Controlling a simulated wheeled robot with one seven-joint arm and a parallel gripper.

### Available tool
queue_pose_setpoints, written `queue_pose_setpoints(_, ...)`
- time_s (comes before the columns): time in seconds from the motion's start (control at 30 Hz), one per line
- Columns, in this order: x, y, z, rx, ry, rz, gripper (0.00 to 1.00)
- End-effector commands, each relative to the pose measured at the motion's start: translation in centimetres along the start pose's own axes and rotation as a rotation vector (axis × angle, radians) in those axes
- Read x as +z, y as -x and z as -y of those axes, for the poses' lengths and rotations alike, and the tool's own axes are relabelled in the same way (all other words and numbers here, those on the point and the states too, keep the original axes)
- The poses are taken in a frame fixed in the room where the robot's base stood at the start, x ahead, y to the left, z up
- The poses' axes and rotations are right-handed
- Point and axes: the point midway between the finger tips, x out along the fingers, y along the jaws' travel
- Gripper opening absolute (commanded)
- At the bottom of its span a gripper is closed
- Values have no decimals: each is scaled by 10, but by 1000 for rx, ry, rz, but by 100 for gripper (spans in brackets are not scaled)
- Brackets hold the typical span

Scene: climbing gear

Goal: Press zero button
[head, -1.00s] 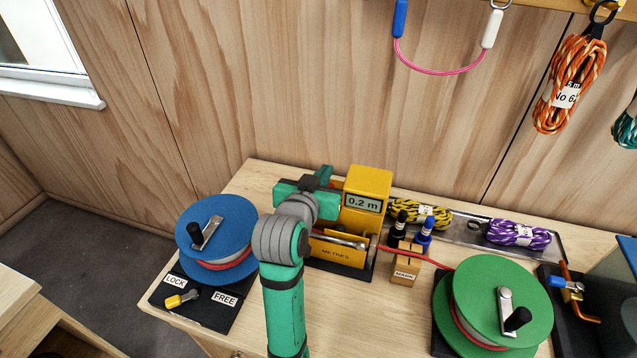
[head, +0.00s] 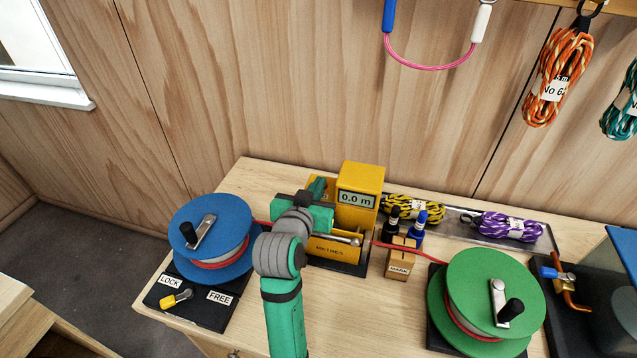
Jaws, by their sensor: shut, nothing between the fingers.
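The yellow rope meter (head: 362,175) stands on the bench in the middle of the head view, and its display (head: 356,199) reads 0.0 m. Its lower front is labelled METRES, with a metal lever across it. My gripper (head: 317,188) is at the left part of the meter, low over it and partly covered by my own wrist. Its fingers look shut and empty. I cannot see the zero button; my arm covers that part of the meter. Whether the fingertips touch it cannot be told.
A blue reel (head: 212,238) stands left, by a LOCK/FREE plate with a yellow lever (head: 177,298). A green reel (head: 480,290) stands right, and red cord runs between. A marker block (head: 402,262) and a tray with yellow (head: 412,208) and purple (head: 507,227) ropes are right of the meter.

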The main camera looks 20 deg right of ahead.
Motion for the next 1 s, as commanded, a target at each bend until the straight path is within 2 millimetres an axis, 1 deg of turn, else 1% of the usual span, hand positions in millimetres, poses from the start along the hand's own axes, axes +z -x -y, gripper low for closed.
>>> queue_pose_setpoints(0.03, 11, -3, 0, 2, 5, 17, 0)
queue_pose_setpoints(0.07, 12, -3, 0, 1, 5, 18, 0)
queue_pose_setpoints(0.33, 16, -4, 0, 2, 7, 28, 0)
queue_pose_setpoints(0.43, 14, -4, 0, 2, 6, 27, 0)
queue_pose_setpoints(0.57, 1, -1, 0, 1, 5, 21, 0)
queue_pose_setpoints(0.77, -36, 9, 0, 0, -2, 2, 0)
queue_pose_setpoints(0.83, -34, 24, 1, -2, 1, 2, 0)
queue_pose_setpoints(1.0, -36, 58, 0, -2, -1, -2, 0)
